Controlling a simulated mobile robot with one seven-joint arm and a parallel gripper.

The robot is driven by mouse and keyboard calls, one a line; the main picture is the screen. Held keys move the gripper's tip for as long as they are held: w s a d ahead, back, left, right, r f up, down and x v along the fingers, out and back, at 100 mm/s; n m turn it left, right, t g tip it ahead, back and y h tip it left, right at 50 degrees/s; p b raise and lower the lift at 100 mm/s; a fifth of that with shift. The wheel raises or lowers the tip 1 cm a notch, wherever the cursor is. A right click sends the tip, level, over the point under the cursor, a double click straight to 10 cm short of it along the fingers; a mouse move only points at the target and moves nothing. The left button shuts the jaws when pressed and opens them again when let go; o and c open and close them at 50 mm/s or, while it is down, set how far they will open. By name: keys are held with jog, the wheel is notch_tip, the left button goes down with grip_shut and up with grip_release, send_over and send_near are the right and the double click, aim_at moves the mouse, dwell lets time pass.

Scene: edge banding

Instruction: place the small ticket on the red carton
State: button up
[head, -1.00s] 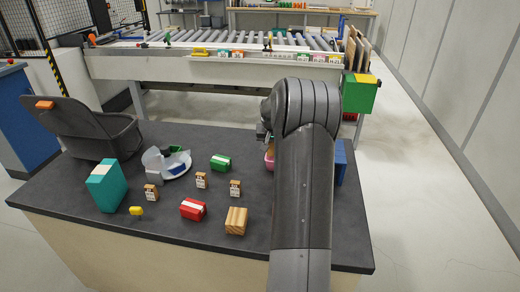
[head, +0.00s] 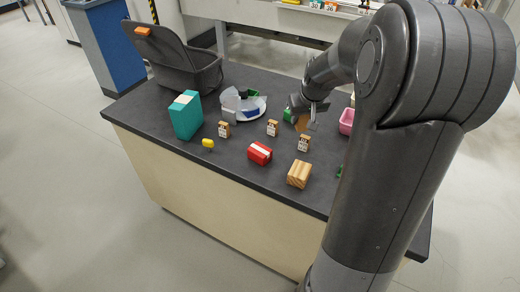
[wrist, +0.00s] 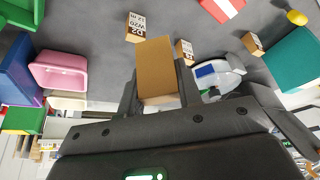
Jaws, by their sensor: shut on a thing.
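The red carton (head: 260,153) with a white stripe lies on the dark table; its edge also shows at the top of the wrist view (wrist: 222,6). My gripper (head: 307,112) is above the back right of the table, shut on a plain tan block (wrist: 156,72). No label shows on the face I see, so I cannot tell if this is the small ticket. Three small brown pieces with white printed labels stand on the table: a left one (head: 224,129), a middle one (head: 272,128) and a right one (head: 303,144). My gripper is behind and right of the red carton, apart from it.
A wooden block (head: 299,174) is right of the carton. A teal box (head: 186,115), yellow piece (head: 208,143) and white round tray (head: 243,112) are to the left. A pink bin (head: 347,121) is beside my gripper. Bare tabletop surrounds the carton.

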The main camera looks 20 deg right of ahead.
jog(key=a, duration=0.3)
send_over(258, 145)
jog(key=s, duration=0.2)
jog(key=shift+n, duration=0.4)
notch_tip(258, 145, down, 7)
jog(key=shift+w+r, duration=0.1)
jog(key=shift+w, duration=0.05)
jog(key=shift+f, duration=2.05)
jog(key=shift+f, duration=0.1)
jog(key=o, duration=1)
